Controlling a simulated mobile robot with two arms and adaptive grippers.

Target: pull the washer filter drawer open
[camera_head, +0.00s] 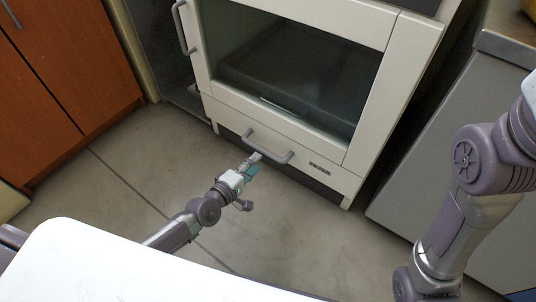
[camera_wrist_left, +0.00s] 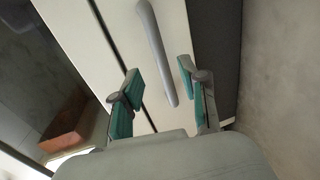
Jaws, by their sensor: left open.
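The washer (camera_head: 372,95) is a white front-loading cabinet with a dark glass window. Its filter drawer (camera_head: 308,152) is the low white panel under the window, with a grey bar handle (camera_head: 266,148). The drawer looks flush with the front. My left gripper (camera_head: 254,163) is just in front of the handle, near its middle. In the left wrist view my left gripper (camera_wrist_left: 161,78) is open, and the handle (camera_wrist_left: 158,50) runs between and beyond its teal fingertips. I cannot tell whether they touch it. My right gripper is not in view.
A vertical door handle (camera_head: 181,27) is at the washer's upper left. A wooden cabinet (camera_head: 70,60) stands at left and a grey cabinet (camera_head: 455,120) at right. The concrete floor (camera_head: 130,165) before the drawer is clear. A white surface (camera_head: 120,265) fills the lower left.

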